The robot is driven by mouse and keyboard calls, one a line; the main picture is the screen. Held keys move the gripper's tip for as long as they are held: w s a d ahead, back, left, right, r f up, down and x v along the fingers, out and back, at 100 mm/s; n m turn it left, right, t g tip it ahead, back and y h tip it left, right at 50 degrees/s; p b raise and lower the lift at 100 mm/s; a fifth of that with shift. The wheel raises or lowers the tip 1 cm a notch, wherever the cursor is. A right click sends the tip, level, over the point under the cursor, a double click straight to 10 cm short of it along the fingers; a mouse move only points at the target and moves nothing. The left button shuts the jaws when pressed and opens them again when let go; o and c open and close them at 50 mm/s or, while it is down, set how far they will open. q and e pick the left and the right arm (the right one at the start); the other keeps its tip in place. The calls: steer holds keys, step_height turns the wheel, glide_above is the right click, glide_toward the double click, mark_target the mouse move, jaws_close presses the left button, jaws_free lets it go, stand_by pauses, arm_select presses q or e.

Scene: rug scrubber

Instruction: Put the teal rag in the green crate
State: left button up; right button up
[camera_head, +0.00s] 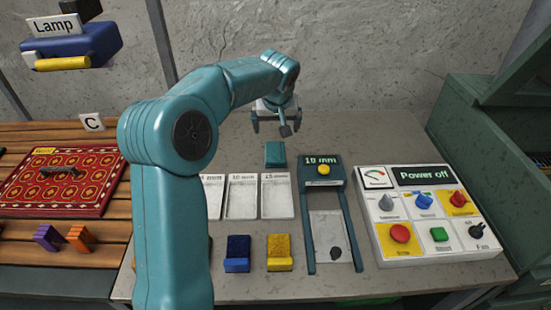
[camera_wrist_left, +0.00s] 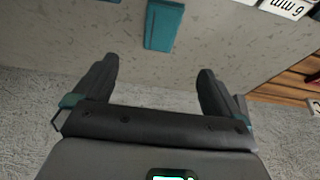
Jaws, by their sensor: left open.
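The teal rag (camera_head: 275,154) lies as a small folded block on the grey table, behind the row of white trays. It also shows at the top of the left wrist view (camera_wrist_left: 163,26). My left gripper (camera_head: 275,126) hangs just behind the rag, above the table's back part. In the left wrist view its two fingers (camera_wrist_left: 155,78) are wide apart with nothing between them, and the rag lies beyond their tips. A strip of bright green (camera_head: 365,301) shows below the table's front edge; I cannot tell whether it is the green crate. My right gripper is out of view.
A 10 mm gauge frame (camera_head: 310,225) stands right of the trays, near the rag. Blue (camera_head: 237,254) and yellow (camera_head: 279,253) blocks lie in front. A control panel (camera_head: 430,215) reads "Power off". A red rug (camera_head: 62,180) lies on slats at left. A dark green cabinet (camera_head: 462,120) stands at right.

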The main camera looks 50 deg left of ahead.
arm_select(q)
glide_above(275, 150)
steer(key=s+d, duration=0.2)
steer(key=f, duration=0.8)
steer(key=shift+w+d+p, duration=0.15)
steer(key=shift+w+p, duration=0.05)
steer(key=shift+p, duration=0.1)
steer(key=p+x, duration=0.1)
steer(key=x, duration=0.4)
steer(key=shift+f, duration=0.35)
steer(key=c, duration=1.2)
steer(key=shift+r, duration=0.15)
steer(key=shift+c, duration=0.2)
step_height(275, 150, up, 20)
steer(key=p, duration=0.1)
